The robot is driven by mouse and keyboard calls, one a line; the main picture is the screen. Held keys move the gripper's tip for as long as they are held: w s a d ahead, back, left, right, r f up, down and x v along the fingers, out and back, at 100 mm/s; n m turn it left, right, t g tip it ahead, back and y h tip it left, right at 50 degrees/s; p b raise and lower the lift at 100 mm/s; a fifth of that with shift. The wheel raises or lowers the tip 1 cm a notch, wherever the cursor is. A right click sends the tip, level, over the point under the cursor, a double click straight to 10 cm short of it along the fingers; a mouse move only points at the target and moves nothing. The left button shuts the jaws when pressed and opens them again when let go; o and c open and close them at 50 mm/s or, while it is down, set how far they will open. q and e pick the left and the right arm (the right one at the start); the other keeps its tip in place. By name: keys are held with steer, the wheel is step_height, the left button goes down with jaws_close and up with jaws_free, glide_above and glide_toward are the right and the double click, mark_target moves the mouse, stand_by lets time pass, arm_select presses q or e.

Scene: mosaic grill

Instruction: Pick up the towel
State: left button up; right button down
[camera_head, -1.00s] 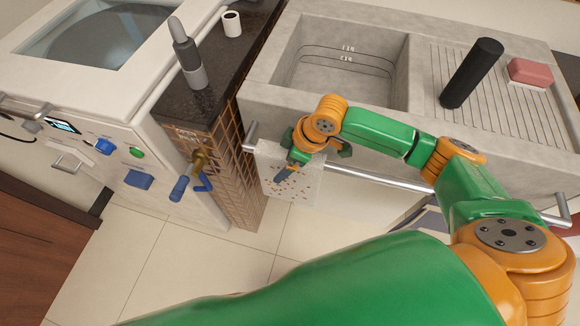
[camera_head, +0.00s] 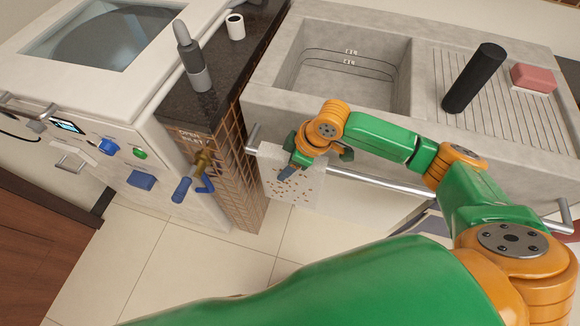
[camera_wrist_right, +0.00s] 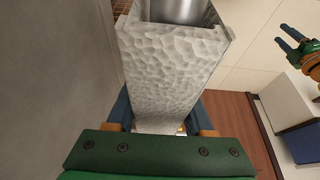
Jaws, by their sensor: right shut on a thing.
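The towel (camera_head: 302,188), white with brown specks in the head view, hangs over the metal bar (camera_head: 385,182) at the sink's front, near the bar's left end. My right gripper (camera_head: 291,168) is at the towel, just below the bar, and is shut on it. In the right wrist view, the bumpy pale towel (camera_wrist_right: 170,75) runs between the two fingers of the right gripper (camera_wrist_right: 161,112), and its fold opens around the metal bar (camera_wrist_right: 180,10). The fingertips are partly hidden by the towel.
The stone sink (camera_head: 330,100) stands behind the bar, with a black cylinder (camera_head: 474,78) and a pink block (camera_head: 534,77) on its ribbed right side.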

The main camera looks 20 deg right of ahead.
step_height(320, 180, up, 28)
steer(key=p, duration=0.3)
steer(key=shift+r, duration=0.25)
steer(key=shift+p, duration=0.45)
stand_by(0.3)
